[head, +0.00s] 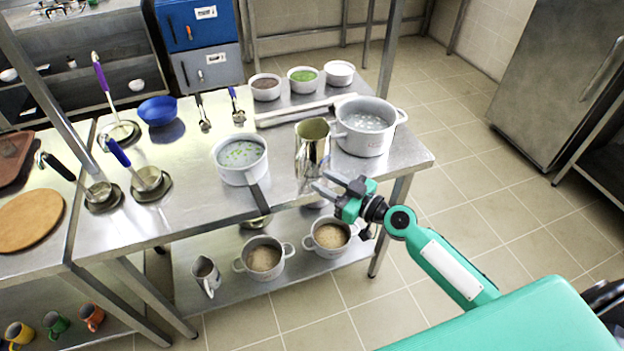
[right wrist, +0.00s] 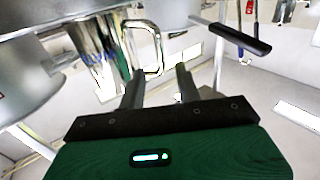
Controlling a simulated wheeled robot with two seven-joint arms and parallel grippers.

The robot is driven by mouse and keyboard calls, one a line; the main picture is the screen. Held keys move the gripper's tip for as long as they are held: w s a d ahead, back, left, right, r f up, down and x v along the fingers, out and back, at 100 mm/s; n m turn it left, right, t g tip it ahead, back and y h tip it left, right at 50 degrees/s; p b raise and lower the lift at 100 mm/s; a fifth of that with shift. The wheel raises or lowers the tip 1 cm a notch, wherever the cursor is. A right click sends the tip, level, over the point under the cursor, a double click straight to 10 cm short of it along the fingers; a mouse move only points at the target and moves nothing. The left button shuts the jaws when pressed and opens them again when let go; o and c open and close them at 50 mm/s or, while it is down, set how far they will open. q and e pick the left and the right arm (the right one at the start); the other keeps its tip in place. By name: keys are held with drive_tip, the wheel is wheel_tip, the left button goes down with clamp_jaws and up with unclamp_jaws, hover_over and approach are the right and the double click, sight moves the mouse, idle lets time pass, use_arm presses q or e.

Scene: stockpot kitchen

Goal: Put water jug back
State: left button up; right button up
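A shiny metal jug (head: 312,150) stands upright on the steel table, between a saucepan (head: 240,160) and a large stockpot (head: 366,130). In the right wrist view the jug (right wrist: 92,52) is ahead and to the left, and its loop handle (right wrist: 158,50) lies just beyond the fingertips. My right gripper (head: 322,190) is at the table's front edge, close in front of the jug. Its two fingers (right wrist: 158,82) are apart with nothing between them. Another metal jug (head: 206,276) stands on the lower shelf. My left gripper is not in view.
The saucepan's black handle (head: 260,199) sticks out over the front edge, left of my right gripper. Two pots (head: 264,257) (head: 330,237) stand on the lower shelf (head: 290,291). Several bowls (head: 303,80) are at the back. Floor right of the table is clear.

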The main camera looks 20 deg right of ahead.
drive_tip(key=s+d+f+m+g+h, duration=0.1)
drive_tip(key=s+f+g+h, duration=0.2)
drive_tip(key=f, duration=1)
drive_tip(key=s+d+f+m+g+h, duration=0.15)
drive_tip(key=s+f, duration=0.35)
drive_tip(key=f, duration=0.8)
drive_tip(key=s+d+f+m+g+h, duration=0.15)
drive_tip(key=s+f+h, duration=0.3)
drive_tip(key=f, duration=0.85)
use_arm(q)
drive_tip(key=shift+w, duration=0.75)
use_arm(e)
drive_tip(key=s+f+g, duration=0.2)
drive_tip(key=s+f, duration=0.5)
drive_tip(key=s, duration=0.4)
drive_tip(key=s+d+f+g+h, duration=0.1)
drive_tip(key=s+f+g, duration=0.2)
drive_tip(key=s+f, duration=0.5)
drive_tip(key=s+f+g, duration=0.2)
drive_tip(key=s+f, duration=0.5)
drive_tip(key=s, duration=0.9)
drive_tip(key=shift+d+f+m+g, duration=0.15)
drive_tip(key=shift+f+m+g, duration=0.15)
drive_tip(key=shift+m, duration=0.1)
drive_tip(key=shift+s, duration=0.1)
